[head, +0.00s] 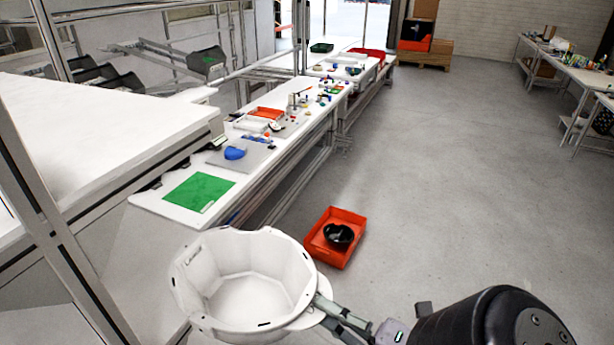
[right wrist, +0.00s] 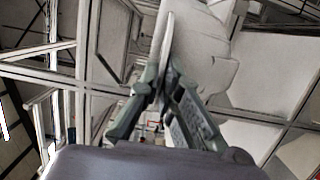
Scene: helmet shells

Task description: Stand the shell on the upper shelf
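A white helmet shell (head: 245,285) hangs in the air at the bottom centre of the head view, its hollow side facing up toward the camera. My right gripper (head: 322,308) reaches it from the lower right and is shut on its rim. In the right wrist view, the two fingers of the gripper (right wrist: 168,78) pinch the thin edge of the shell (right wrist: 205,50). A white raised surface (head: 90,125) on a metal frame is at the left; I cannot tell whether it is the upper shelf. My left gripper is not in view.
An orange crate (head: 350,215) holding a black shell (head: 338,235) stands on the floor. A long white bench carries a green mat (head: 200,190), a blue object (head: 235,153) and small parts. Metal posts (head: 60,230) stand at the left.

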